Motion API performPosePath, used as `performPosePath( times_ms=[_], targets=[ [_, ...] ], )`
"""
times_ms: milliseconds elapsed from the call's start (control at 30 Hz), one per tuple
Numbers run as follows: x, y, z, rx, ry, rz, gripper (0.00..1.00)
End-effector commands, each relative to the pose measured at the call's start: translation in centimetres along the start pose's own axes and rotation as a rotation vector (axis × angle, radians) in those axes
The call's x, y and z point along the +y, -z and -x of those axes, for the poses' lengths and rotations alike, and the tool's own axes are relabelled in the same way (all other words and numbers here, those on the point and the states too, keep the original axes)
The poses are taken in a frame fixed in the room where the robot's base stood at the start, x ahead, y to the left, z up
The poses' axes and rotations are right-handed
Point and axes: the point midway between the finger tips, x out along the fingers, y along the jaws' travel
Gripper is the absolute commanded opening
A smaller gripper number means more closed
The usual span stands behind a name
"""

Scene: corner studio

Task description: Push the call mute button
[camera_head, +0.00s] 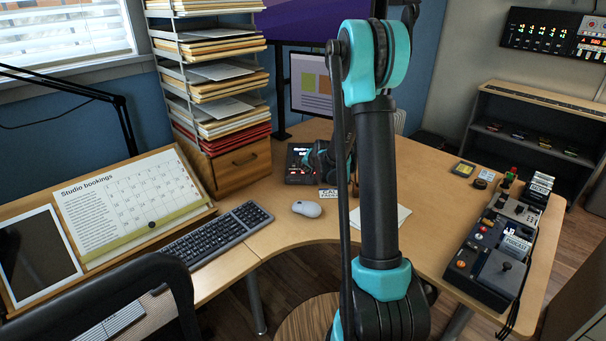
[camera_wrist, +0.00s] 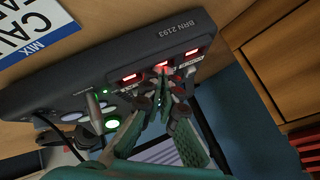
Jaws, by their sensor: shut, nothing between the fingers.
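A dark call box (camera_wrist: 205,28) marked BRN 2193 fills the upper part of the wrist view, with several red displays, knobs, a metal lever and lit buttons. In the head view the call box (camera_head: 294,178) sits on the desk behind the mouse, partly hidden by my arm. My gripper (camera_wrist: 163,88) is shut and empty, its fingertips over the panel near the middle red display (camera_wrist: 162,64). In the head view my gripper (camera_head: 326,160) is at the box, mostly hidden. I cannot tell which is the call mute button or whether my fingertips touch anything.
A white card (camera_wrist: 38,25) reading CALL and MIX lies beside the box. A paper rack (camera_head: 215,90) over a wooden drawer stands left of it. A mouse (camera_head: 306,208) and keyboard (camera_head: 215,235) lie in front. Podcast gear (camera_head: 496,250) stands at the right edge.

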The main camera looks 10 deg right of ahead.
Motion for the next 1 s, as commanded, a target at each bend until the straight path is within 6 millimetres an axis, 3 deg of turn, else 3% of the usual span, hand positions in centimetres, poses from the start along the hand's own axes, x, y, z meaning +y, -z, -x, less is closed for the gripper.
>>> performPosePath(
  times_ms=[1000],
  targets=[
    [0.57,-0.47,-0.54,-0.005,-0.006,0.001,0.00]
  ],
)
